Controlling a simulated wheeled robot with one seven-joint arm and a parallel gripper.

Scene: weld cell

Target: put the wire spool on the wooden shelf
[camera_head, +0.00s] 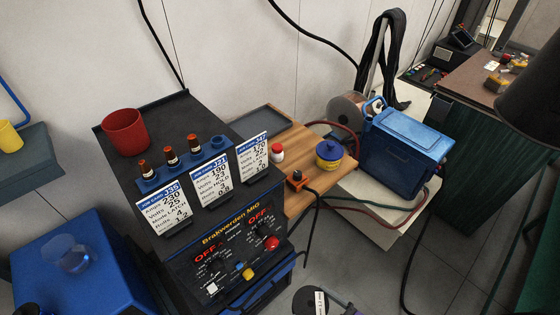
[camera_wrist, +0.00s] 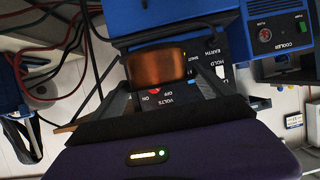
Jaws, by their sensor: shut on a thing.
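The wire spool (camera_wrist: 157,66), copper-coloured, sits between the two fingers of my gripper (camera_wrist: 160,88) in the wrist view, in front of a blue and black machine panel. The fingers are shut on it from both sides. In the head view a dark round disc with a white label (camera_head: 310,300), which looks like the spool's end, shows at the bottom edge, in front of the welder; most of my gripper is cut off there. The wooden shelf (camera_head: 318,183) is behind and to the right of the welder. My gripper is apart from it, nearer the camera.
The welder (camera_head: 240,250) with cards stands left; a blue machine (camera_head: 405,143) with hoses stands right.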

